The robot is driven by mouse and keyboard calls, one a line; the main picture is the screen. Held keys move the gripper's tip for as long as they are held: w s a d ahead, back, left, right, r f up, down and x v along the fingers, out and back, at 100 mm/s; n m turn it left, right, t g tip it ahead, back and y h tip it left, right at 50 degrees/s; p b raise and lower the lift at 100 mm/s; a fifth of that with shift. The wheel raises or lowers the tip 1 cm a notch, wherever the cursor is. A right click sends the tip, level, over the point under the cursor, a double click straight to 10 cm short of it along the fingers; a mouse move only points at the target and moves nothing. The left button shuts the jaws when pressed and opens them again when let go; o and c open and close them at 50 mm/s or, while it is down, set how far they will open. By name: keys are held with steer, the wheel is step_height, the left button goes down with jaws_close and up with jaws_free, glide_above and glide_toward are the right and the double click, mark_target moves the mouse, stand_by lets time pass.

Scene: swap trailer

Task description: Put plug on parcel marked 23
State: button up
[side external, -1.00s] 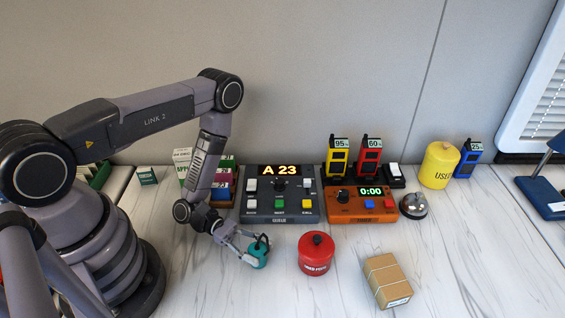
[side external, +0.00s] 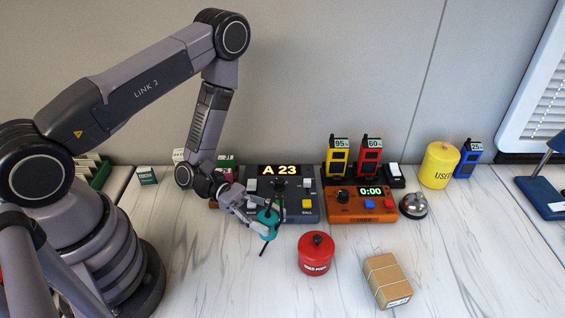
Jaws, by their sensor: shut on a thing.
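My gripper (side external: 254,212) is shut on the teal plug (side external: 268,222) and holds it above the white marbled counter, in front of the grey console. A thin black part shows above and below the plug. The cardboard parcel (side external: 387,280) lies on the counter at the lower right, well apart from my gripper. It has a white label on its front edge, too small to read.
The grey console (side external: 310,215) shows "A 23". A red canister (side external: 316,253) stands between my gripper and the parcel. An orange timer box (side external: 360,215) reads 0:00, with a bell (side external: 414,205) beside it. A yellow canister (side external: 439,165) stands farther back. The right front counter is clear.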

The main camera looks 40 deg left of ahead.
steer(key=w+d+r+m+g, duration=0.25)
steer(key=d+r, duration=0.45)
steer(key=d, duration=0.4)
glide_above(389, 275)
steer(key=shift+n, duration=0.35)
steer(key=f, duration=0.8)
steer(key=shift+s+a+f, duration=0.35)
steer(key=shift+s+f, duration=0.05)
steer(key=shift+w+d+f, duration=0.3)
steer(key=shift+w+f, duration=0.05)
steer(key=shift+f, duration=0.2)
steer(key=shift+w+f, duration=0.1)
steer(key=shift+f, duration=1.5)
steer(key=shift+f, duration=0.1)
steer(key=o, duration=1.1)
steer(key=shift+o, duration=0.2)
